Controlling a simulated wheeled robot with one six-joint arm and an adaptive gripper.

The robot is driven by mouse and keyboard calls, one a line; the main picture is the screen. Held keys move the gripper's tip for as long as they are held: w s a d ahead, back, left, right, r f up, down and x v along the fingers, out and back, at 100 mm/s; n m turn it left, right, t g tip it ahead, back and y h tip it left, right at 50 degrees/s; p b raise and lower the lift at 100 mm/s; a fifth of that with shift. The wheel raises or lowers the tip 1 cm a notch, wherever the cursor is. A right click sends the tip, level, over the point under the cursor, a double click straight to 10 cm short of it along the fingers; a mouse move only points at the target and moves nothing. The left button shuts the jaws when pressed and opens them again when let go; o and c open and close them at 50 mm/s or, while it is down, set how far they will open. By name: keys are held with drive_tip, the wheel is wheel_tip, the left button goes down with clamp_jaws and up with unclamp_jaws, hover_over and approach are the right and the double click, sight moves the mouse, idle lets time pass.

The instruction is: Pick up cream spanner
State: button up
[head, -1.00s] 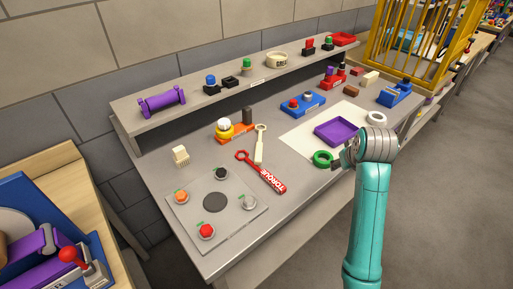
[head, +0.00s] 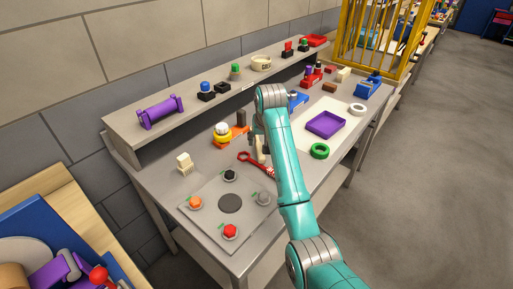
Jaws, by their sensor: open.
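The cream spanner (head: 260,151) lies on the grey workbench (head: 205,158), mostly hidden behind my arm. Only a short cream piece shows, beside the red torque wrench (head: 244,156). My gripper (head: 257,132) is above the bench over the spanner's far part, pointing down. It is small and partly covered by my wrist. It is open, and I cannot tell whether its fingers touch the spanner or are around it.
The red torque wrench lies close by. An orange-based tool with a yellow and white top (head: 222,133) stands just left of my gripper. A button plate (head: 215,225) is nearer.

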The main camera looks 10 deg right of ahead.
sight(259, 145)
drive_tip(key=shift+x, duration=2.7)
drive_tip(key=shift+w+d+r, duration=0.1)
drive_tip(key=shift+w, duration=0.1)
clamp_jaws()
